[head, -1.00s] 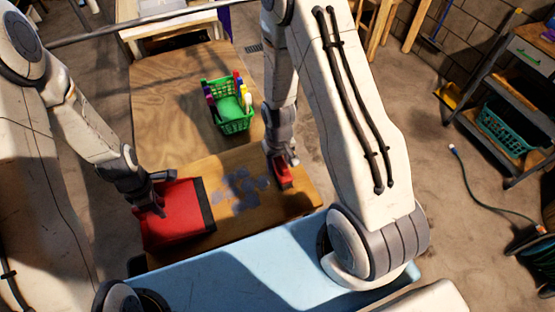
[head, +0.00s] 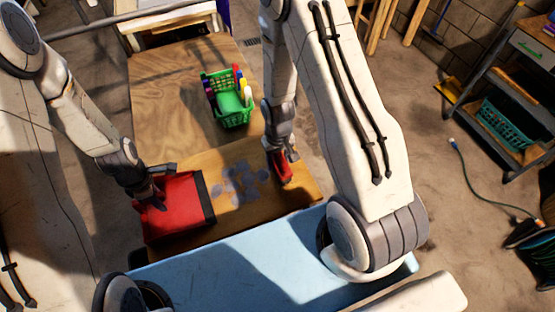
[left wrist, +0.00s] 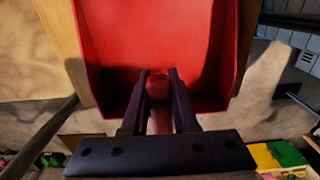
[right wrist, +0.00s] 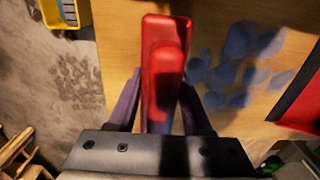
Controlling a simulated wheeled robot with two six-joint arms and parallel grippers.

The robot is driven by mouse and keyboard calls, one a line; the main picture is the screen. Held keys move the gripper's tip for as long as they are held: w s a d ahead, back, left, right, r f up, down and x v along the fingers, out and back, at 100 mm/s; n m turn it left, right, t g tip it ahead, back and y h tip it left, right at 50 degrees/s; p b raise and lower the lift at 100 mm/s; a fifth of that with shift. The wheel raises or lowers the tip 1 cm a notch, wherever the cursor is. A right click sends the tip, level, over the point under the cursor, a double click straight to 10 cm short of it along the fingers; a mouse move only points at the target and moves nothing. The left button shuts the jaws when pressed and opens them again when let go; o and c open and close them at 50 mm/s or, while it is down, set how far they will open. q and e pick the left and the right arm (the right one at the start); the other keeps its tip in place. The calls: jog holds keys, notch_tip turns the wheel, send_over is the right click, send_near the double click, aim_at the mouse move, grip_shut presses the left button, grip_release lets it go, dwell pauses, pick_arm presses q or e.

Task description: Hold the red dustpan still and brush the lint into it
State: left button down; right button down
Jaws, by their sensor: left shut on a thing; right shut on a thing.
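The red dustpan (head: 178,220) lies on the wooden table, its dark lip facing right. My left gripper (head: 158,190) is shut on its handle, seen between the fingers in the left wrist view (left wrist: 158,88). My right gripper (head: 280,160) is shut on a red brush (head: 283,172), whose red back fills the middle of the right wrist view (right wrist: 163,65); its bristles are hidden. Grey-blue lint (head: 240,182) lies in a loose patch on the table between the dustpan lip and the brush. The lint also shows right of the brush in the right wrist view (right wrist: 235,65).
A green basket (head: 232,105) with coloured bottles stands farther back on the wooden table (head: 165,100). A light blue surface (head: 230,258) runs along the near side. A shelf with a teal basket (head: 505,125) stands at the far right.

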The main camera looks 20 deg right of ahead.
aim_at(208, 194)
jog(key=shift+f, duration=0.7)
jog(key=a, duration=1.7)
jog(key=shift+s+a, duration=0.15)
jog(key=shift+s, duration=0.2)
jog(key=shift+a, duration=2.45)
pick_arm(q)
jog(key=shift+d, duration=0.1)
pick_arm(e)
jog(key=shift+a, duration=0.2)
jog(key=shift+r, duration=0.2)
pick_arm(q)
jog(key=shift+f, duration=0.1)
pick_arm(e)
jog(key=shift+w+r, duration=0.15)
jog(key=shift+r, duration=0.15)
jog(key=shift+d+r, duration=0.4)
jog(key=shift+r, duration=0.3)
jog(key=shift+d+r, duration=0.4)
jog(key=shift+r, duration=0.25)
jog(key=shift+d+r, duration=0.4)
jog(key=shift+r, duration=0.3)
